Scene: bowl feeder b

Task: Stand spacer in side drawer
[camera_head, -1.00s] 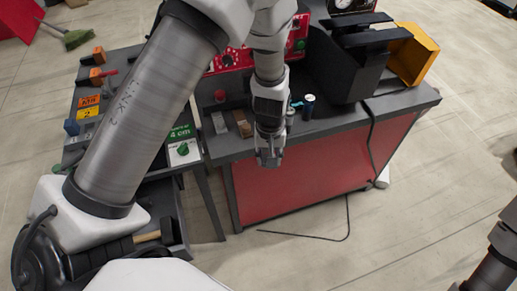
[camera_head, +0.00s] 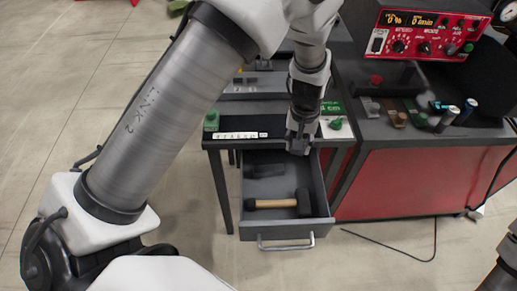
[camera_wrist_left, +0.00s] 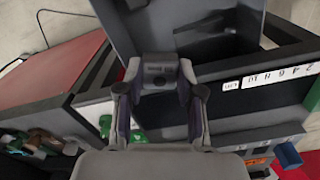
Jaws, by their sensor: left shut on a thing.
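The side drawer (camera_head: 270,232) is pulled out below the bench top, with its handle at the front. It also shows in the left wrist view (camera_wrist_left: 122,32). My left gripper (camera_head: 298,146) points down at the drawer's back end, near the bench edge. In the left wrist view, its fingers (camera_wrist_left: 158,84) are shut on a small dark grey piece, which I take to be the spacer (camera_wrist_left: 158,70). In the head view the spacer is too small and dark to make out. My right gripper is out of view; only part of that arm shows at the lower right.
A hammer (camera_head: 276,204) with a wooden handle lies across the drawer's front half. A dark block (camera_head: 266,170) lies farther back. A white number strip (camera_head: 238,135) is on the bench edge. A red-panelled cabinet (camera_head: 395,182) stands to the right.

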